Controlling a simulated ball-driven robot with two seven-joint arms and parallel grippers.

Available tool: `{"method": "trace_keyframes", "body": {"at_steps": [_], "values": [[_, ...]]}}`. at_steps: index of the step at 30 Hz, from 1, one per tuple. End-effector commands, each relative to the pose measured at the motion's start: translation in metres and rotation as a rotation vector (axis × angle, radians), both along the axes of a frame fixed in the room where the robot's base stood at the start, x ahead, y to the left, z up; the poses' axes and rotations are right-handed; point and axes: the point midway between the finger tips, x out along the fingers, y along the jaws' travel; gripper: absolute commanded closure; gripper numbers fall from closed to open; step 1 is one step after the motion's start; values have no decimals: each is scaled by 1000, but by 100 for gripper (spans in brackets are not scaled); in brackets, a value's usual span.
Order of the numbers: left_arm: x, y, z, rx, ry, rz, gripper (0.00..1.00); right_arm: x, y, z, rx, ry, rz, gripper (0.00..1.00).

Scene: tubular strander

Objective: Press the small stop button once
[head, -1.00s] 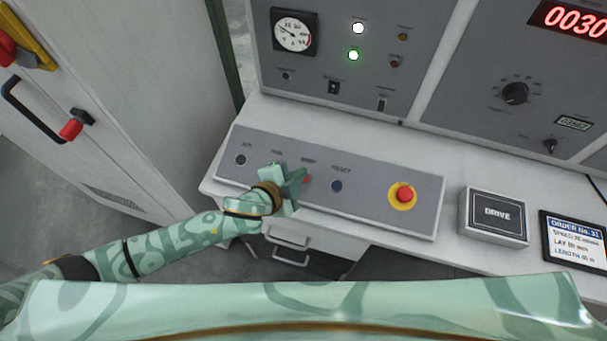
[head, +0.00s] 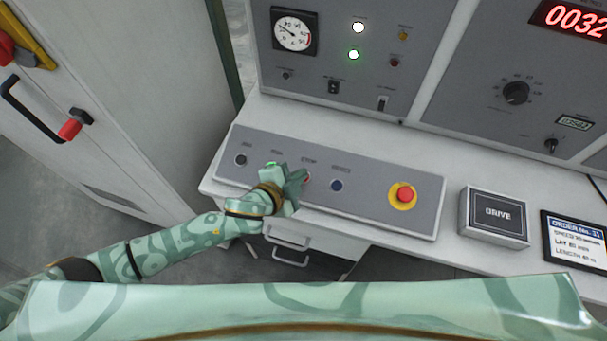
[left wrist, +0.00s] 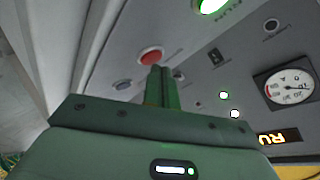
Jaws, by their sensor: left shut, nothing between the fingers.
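The small red stop button (head: 308,180) sits on the sloped grey panel, under its printed label and partly covered by my fingers. It shows more fully in the left wrist view (left wrist: 151,56). My left gripper (head: 298,179) is shut and empty, its fingertips right at the button's left side in the head view. In the left wrist view the shut fingers (left wrist: 161,74) end at the button's lower edge; I cannot tell whether they touch it. The button to its left is mostly hidden by my gripper in the head view; in the left wrist view it glows green (left wrist: 210,4). My right gripper is not in view.
A blue button (head: 336,186) lies close right of the stop button, and a large red mushroom button (head: 403,194) on yellow farther right. A black button (head: 241,160) is at the panel's left. A DRIVE box (head: 494,216) stands on the desk.

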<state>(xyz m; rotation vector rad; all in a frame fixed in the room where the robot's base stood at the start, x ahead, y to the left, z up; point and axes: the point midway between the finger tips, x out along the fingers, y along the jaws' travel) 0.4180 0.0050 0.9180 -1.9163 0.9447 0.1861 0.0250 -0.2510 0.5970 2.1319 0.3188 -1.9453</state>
Motion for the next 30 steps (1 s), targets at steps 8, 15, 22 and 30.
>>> {"method": "trace_keyframes", "body": {"at_steps": [8,15,22,30], "values": [[0,0,-1,0,0,0,100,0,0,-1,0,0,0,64],[1,0,-4,0,0,0,100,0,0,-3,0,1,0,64],[2,0,-7,0,0,0,100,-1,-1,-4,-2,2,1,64],[2,0,-8,1,0,1,100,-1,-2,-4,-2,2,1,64]]}}
